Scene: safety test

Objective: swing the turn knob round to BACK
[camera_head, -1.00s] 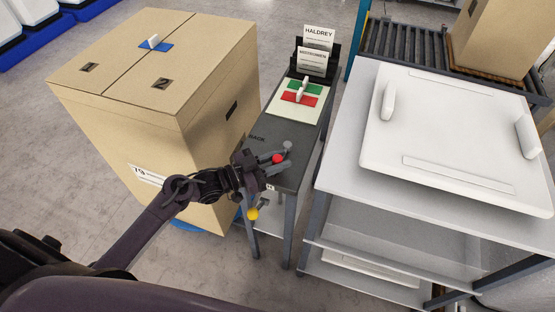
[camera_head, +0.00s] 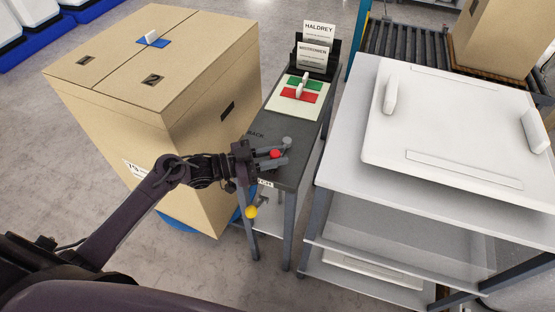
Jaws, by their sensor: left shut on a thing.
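The turn knob (camera_head: 275,154) shows as a red tip near the front of a narrow dark stand. My left gripper (camera_head: 280,152) comes in from the left, low over the stand's front end. It is shut on the turn knob, with grey fingers on both sides of the red tip. The gripper hides the knob's base and shaft. The word BACK (camera_head: 257,135) is printed on the stand just beyond the gripper. A partly hidden label ending in CH (camera_head: 265,183) sits at the front edge. My right gripper is not in view.
A large cardboard box (camera_head: 170,110) stands close on the left. A grey table (camera_head: 345,165) with a white panel (camera_head: 450,125) stands on the right. Behind the knob are a green and red plate (camera_head: 302,91) and cards (camera_head: 315,55). A yellow ball (camera_head: 251,212) hangs below the gripper.

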